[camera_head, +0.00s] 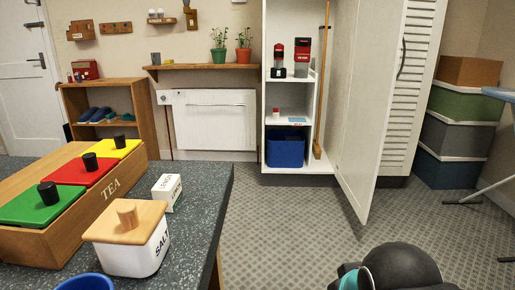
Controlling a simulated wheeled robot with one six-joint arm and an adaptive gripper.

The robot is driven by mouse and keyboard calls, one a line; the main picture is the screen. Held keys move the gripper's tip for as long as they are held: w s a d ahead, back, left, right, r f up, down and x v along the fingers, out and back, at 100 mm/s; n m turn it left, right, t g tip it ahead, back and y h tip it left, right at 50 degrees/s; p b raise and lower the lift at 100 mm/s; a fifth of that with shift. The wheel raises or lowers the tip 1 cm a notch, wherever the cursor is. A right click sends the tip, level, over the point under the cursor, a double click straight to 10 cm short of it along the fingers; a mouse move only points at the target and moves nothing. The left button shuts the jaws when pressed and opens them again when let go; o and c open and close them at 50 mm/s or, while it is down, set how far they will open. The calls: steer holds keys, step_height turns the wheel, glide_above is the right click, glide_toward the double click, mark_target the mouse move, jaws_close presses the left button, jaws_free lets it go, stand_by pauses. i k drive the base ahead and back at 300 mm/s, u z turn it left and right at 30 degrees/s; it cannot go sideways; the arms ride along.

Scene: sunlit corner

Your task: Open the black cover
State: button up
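I see no cover that is plainly black. A wooden tea box (90,213) stands on the dark speckled counter at the left. Its three lids lie flat and closed: a green lid (24,208), a red lid (72,171) and a yellow lid (118,149). Each lid has a black knob, such as the one on the green lid (48,192). A dark rounded part with a teal ring at the bottom right looks like my arm. My gripper is not in view.
A white salt jar (133,258) with a wooden lid, a small lemon box (167,190) and a blue rim (85,283) are on the counter (205,215). A white cabinet door (365,110) stands open. The patterned floor (290,225) is clear between.

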mark_target(298, 41)
steer(key=z, duration=0.1)
steer(key=i, duration=1.65)
steer(key=z, duration=0.4)
steer(key=i, duration=1.95)
steer(key=z, duration=0.2)
